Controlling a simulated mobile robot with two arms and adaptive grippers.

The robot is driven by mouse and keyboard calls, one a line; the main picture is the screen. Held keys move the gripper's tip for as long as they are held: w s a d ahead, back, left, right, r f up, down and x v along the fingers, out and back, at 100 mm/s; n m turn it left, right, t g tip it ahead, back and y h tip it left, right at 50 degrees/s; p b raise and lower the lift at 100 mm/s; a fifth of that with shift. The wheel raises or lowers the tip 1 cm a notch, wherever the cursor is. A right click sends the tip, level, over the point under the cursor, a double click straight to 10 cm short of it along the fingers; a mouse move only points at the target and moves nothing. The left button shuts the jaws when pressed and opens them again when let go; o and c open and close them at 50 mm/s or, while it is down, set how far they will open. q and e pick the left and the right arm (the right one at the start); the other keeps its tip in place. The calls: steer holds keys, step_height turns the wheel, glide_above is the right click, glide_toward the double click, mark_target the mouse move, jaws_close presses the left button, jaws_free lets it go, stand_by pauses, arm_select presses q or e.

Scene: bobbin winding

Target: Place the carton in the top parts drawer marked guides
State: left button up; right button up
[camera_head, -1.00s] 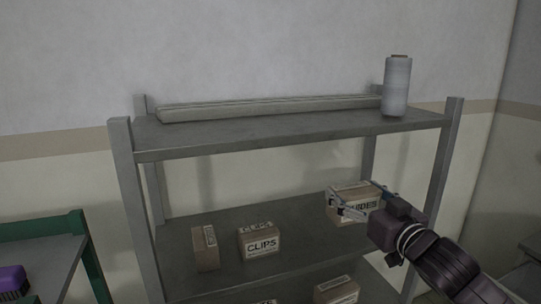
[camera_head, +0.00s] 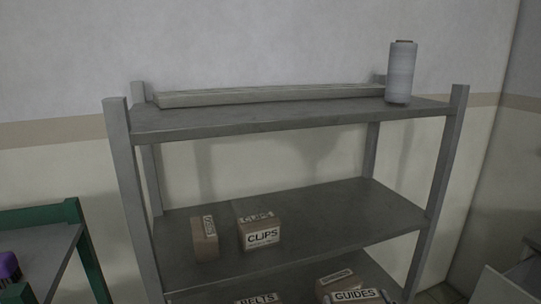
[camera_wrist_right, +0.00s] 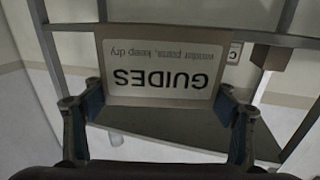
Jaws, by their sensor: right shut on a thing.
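The carton marked GUIDES (camera_head: 354,295) is brown with a white label and shows at the bottom edge of the head view, in front of the shelf rack. In the right wrist view the carton (camera_wrist_right: 158,75) fills the upper middle, its label upside down. My right gripper (camera_wrist_right: 160,98) is shut on it, one finger at each side. In the head view only small bits of this gripper show beside the carton; the arm is out of frame. My left gripper is not in view. No drawer marked guides can be made out.
The grey rack (camera_head: 285,121) holds a CLIPS carton (camera_head: 259,229) and a narrow carton (camera_head: 204,239) on its middle shelf. A BELTS carton (camera_head: 259,300) shows low down. A thread cone (camera_head: 400,72) stands on top. A pale panel (camera_head: 505,287) is at lower right, a green-framed bench (camera_head: 85,245) at left.

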steer(key=s+f, duration=0.2)
steer(key=s, duration=0.4)
steer(key=s+d+f+h, duration=0.1)
steer(key=s+f, duration=0.1)
steer(key=s, duration=0.5)
steer(key=shift+s+d+f+m+h+b, duration=0.25)
steer(key=shift+s+f+m+h+b, duration=0.05)
steer(key=shift+f+m, duration=0.1)
